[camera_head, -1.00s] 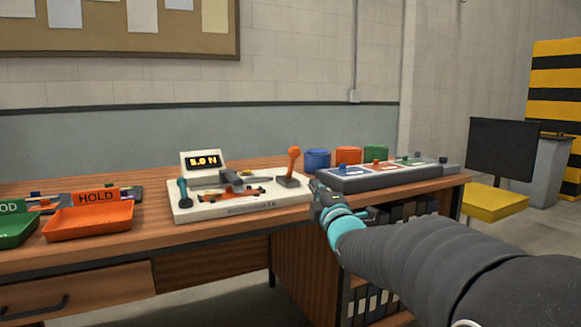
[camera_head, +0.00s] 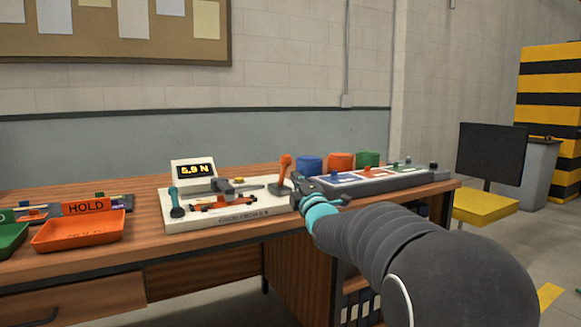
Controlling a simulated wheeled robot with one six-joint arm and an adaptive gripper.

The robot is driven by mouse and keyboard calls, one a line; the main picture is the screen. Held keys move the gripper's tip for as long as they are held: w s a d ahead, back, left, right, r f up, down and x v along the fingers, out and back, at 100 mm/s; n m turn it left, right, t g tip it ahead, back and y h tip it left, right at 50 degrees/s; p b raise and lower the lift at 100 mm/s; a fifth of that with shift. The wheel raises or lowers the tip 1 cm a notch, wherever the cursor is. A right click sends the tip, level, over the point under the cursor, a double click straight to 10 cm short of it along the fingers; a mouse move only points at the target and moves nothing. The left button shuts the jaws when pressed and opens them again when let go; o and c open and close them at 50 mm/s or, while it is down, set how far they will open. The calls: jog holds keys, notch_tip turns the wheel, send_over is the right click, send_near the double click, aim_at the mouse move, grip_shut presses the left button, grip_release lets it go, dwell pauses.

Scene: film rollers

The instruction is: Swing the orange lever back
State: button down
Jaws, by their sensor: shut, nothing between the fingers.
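The orange lever (camera_head: 284,166) stands near the right end of a white test fixture (camera_head: 175,222) on the wooden bench. It is close to upright, with its grey foot on the fixture. My gripper (camera_head: 295,183) is shut and empty at the lever's right side, near its lower part. I cannot tell whether the fingers touch the lever. The fixture's small display (camera_head: 193,171) reads about 5.9 N. An orange-and-black roller part (camera_head: 222,203) lies on the fixture, left of the lever.
A grey panel (camera_head: 408,182) with coloured pads lies right of my gripper. An orange HOLD tray (camera_head: 78,232) sits at left.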

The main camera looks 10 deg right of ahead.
aim_at(287, 163)
jog(key=shift+p+x, duration=0.55)
jog(key=shift+x, duration=2.55)
